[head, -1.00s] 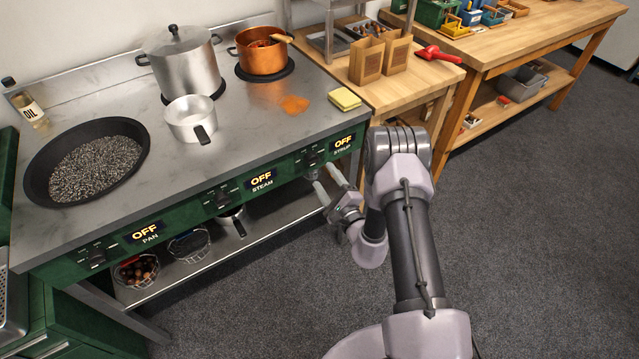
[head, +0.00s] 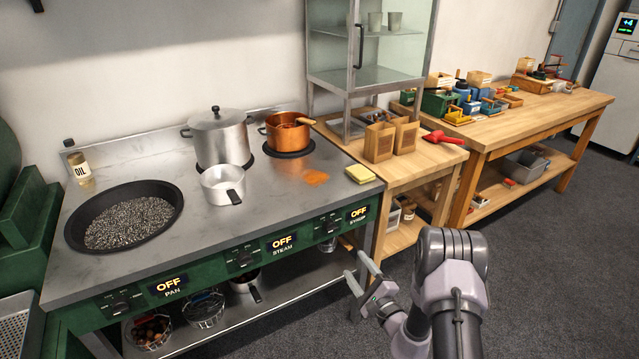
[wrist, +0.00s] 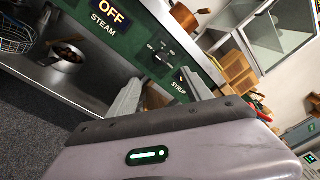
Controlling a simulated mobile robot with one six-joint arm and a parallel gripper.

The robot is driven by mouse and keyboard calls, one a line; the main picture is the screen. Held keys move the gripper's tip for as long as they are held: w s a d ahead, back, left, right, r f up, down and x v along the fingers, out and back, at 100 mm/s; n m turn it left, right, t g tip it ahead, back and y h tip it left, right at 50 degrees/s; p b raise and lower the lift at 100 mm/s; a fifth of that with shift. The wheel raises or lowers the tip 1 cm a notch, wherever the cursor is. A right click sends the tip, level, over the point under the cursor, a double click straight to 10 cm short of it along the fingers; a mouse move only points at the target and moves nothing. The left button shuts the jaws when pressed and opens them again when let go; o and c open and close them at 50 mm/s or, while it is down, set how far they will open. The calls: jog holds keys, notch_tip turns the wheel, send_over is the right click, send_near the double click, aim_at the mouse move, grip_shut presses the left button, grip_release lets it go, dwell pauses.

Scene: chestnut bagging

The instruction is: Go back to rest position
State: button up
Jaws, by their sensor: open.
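My gripper (head: 362,273) is open and empty in front of the stove's right end, by the dial under the SYRUP display. In the wrist view its two fingers (wrist: 160,92) are spread, with nothing between them but the stove front behind. The green stove (head: 120,262) has PAN, STEAM and SYRUP displays, all reading OFF. My arm bends at the lower right of the head view, clear of the worktops.
The stove top holds a wide pan (head: 172,232) of dark grains, a steel pot (head: 222,150), a small saucepan (head: 222,190) and a copper pot (head: 288,137). Baskets stand on the lower shelf. A wooden table (head: 425,160) adjoins at right. Dark floor (head: 545,260) is open at right.

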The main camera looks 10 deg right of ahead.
jog(key=a+r+n+g+y, duration=0.2)
jog(key=a+r+n+y, duration=0.2)
jog(key=a+r+y, duration=0.5)
jog(key=s+a+r+n+g+y, duration=0.1)
jog(key=s+a+r+n+g, duration=0.65)
jog(key=s+a+r, duration=0.4)
jog(key=s+a+r+n+g+h, duration=0.1)
jog(key=s+r+n+g+h, duration=0.15)
jog(key=s, duration=0.45)
jog(key=s+a+r+n+g+h, duration=0.1)
jog(key=s+r+g, duration=0.2)
jog(key=s, duration=0.3)
jog(key=s+d+r+n+t+h, duration=0.1)
jog(key=s+d+n+t+h, duration=0.1)
jog(key=s+d+h, duration=0.7)
jog(key=s+d+t, duration=0.1)
jog(key=s+d, duration=0.1)
jog(key=d, duration=0.1)
jog(key=shift+r, duration=0.4)
